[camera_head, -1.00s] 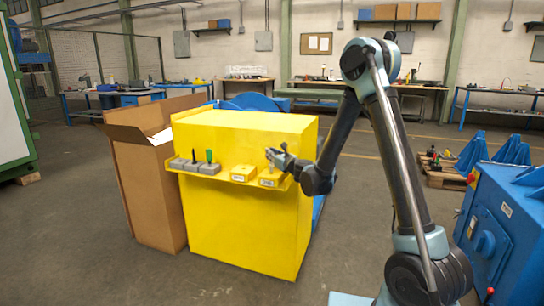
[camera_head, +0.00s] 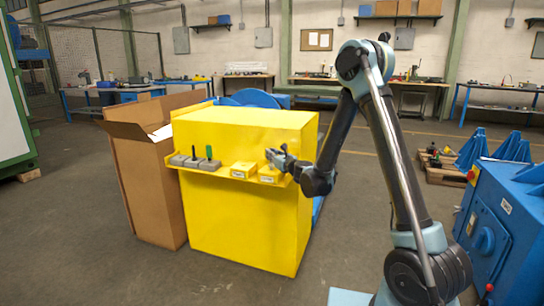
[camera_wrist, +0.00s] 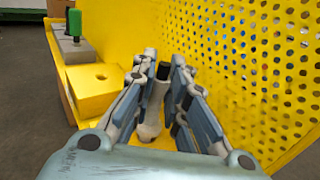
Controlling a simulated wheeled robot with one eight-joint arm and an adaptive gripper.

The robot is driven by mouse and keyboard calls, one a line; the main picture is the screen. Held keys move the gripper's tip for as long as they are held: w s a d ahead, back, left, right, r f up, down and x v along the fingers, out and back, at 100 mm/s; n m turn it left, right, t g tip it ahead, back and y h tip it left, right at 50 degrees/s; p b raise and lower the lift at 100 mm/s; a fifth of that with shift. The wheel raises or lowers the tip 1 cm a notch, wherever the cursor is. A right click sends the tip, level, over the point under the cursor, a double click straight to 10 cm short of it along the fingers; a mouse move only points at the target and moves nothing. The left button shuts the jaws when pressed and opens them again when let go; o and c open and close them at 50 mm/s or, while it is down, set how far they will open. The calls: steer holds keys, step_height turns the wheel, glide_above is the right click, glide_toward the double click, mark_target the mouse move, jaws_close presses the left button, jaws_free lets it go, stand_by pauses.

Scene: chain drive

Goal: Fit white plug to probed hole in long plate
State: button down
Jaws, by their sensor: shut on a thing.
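My gripper (camera_head: 273,156) is at the right end of the ledge on the yellow cabinet, just above the right yellow block (camera_head: 270,175). In the wrist view my gripper (camera_wrist: 158,75) has its fingers closed about a pale, upright cylinder, the white plug (camera_wrist: 152,105). Its wider lower end shows between the fingers near the yellow surface. I cannot tell whether it touches the block or sits in it. The left yellow block (camera_head: 243,170) has a hole in its top, seen in the wrist view (camera_wrist: 92,88). I cannot make out which part is the long plate.
Grey blocks (camera_head: 180,160) with a black and a green plug (camera_head: 209,153) stand at the ledge's left. A perforated yellow sheet (camera_wrist: 250,70) rises close to the right of my gripper. A cardboard box (camera_head: 150,185) stands left of the yellow cabinet (camera_head: 245,225).

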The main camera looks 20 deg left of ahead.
steer(key=shift+f, duration=0.8)
steer(key=c, duration=1.5)
jaws_free()
steer(key=shift+v, duration=3.75)
